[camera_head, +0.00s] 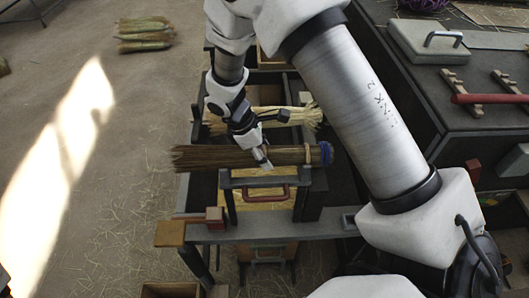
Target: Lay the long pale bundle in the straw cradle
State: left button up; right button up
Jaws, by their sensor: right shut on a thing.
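A long brown bundle (215,157) lies crosswise in the middle of the view, with a frayed left end, a pale tie and a blue band at its right end. My right gripper (263,160) is shut on it near its middle. A paler straw bundle (307,117) lies behind it, with its pale ends fanned out to the right; my gripper hides part of it. A dark frame with upright posts (299,205) stands just in front of the brown bundle; I cannot tell which part is the straw cradle. My left gripper is not in view.
A red handle (258,182) shows below the brown bundle. On the dark bench at right are a grey lidded box (430,42) and a red bar on wooden racks (490,99). Several bundles (145,33) lie on the floor at upper left. The floor at left is mostly clear.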

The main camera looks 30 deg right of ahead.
jog(key=o, duration=1)
jog(key=shift+s+r, duration=0.1)
jog(key=shift+c, duration=0.2)
jog(key=o, duration=0.3)
jog(key=v, duration=1.2)
